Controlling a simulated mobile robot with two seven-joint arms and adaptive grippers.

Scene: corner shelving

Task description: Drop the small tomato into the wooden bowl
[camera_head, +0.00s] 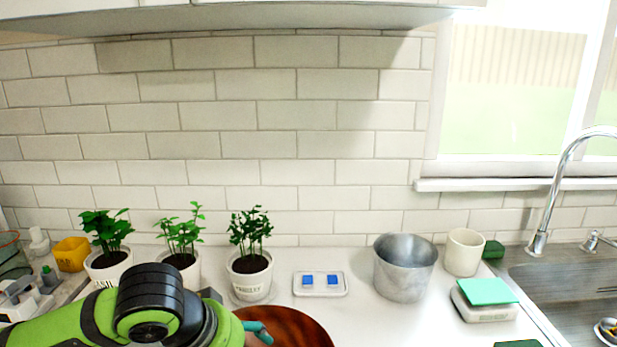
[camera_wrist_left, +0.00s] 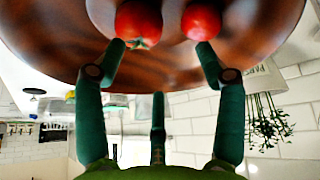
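The brown wooden bowl (camera_head: 295,325) shows at the bottom edge of the head view, partly cut off and partly behind my left arm. Two red tomatoes show against the bowl there: one with a green stem (camera_wrist_left: 138,22) at left, another (camera_wrist_left: 201,20) at right. My left gripper (camera_wrist_left: 160,48) has its teal fingers spread, with nothing visible between them. The fingertips overlap the tomatoes' edges in the picture; contact is unclear. My right gripper is not in view.
Three potted plants (camera_head: 250,275) stand left of the white dish with blue pieces (camera_head: 320,284). A metal pot (camera_head: 404,268), a cream cup (camera_head: 463,252) and a scale with a green top (camera_head: 487,292) stand right, beside the sink (camera_head: 560,280). Counter before the pot is clear.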

